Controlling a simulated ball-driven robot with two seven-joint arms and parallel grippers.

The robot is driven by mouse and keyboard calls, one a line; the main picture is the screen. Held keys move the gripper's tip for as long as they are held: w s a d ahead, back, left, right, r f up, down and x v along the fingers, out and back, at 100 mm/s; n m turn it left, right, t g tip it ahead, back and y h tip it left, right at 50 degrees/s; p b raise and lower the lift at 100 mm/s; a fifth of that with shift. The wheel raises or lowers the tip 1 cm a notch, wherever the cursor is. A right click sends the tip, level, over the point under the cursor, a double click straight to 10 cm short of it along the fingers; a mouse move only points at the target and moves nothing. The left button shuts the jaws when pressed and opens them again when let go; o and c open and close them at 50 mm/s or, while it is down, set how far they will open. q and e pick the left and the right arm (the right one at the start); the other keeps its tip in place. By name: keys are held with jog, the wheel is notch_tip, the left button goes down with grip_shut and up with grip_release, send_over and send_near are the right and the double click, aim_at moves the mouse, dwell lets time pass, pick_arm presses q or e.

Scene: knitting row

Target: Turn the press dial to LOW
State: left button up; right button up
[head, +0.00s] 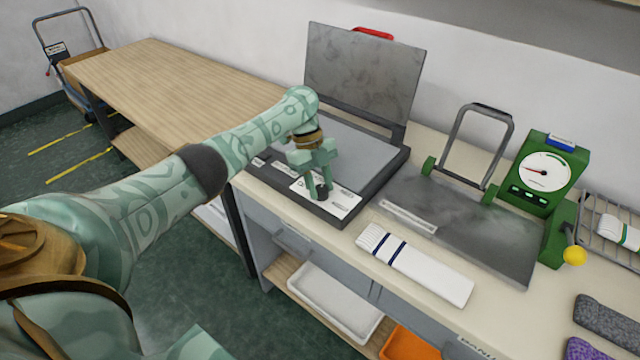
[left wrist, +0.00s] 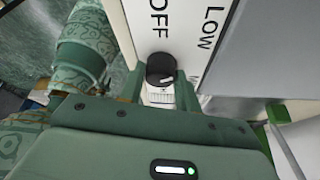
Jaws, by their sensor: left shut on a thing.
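The press dial (head: 321,193) is a small dark knob on the white label panel (head: 343,206) at the front of the grey press (head: 385,165), whose lid (head: 365,80) stands open. My left gripper (head: 319,182) reaches down over the dial and is shut on it. In the left wrist view the black dial (left wrist: 160,68) sits between the two green fingers (left wrist: 161,88). A white mark on its face points toward the right of that picture. The printed words OFF and LOW show above it; other lettering is partly hidden by the fingers. My right gripper is not in view.
Right of the press are a flat grey plate with a raised handle (head: 480,115), a green dial scale (head: 548,172) and a wire rack (head: 610,225). A folded white knit with blue stripes (head: 415,262) lies in front. The wooden table (head: 170,85) is bare.

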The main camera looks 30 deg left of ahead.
pick_arm(q)
jog(key=o, duration=1)
jog(key=shift+p+v, duration=1.35)
jog(key=shift+v, duration=6.8)
jog(key=shift+d, duration=0.1)
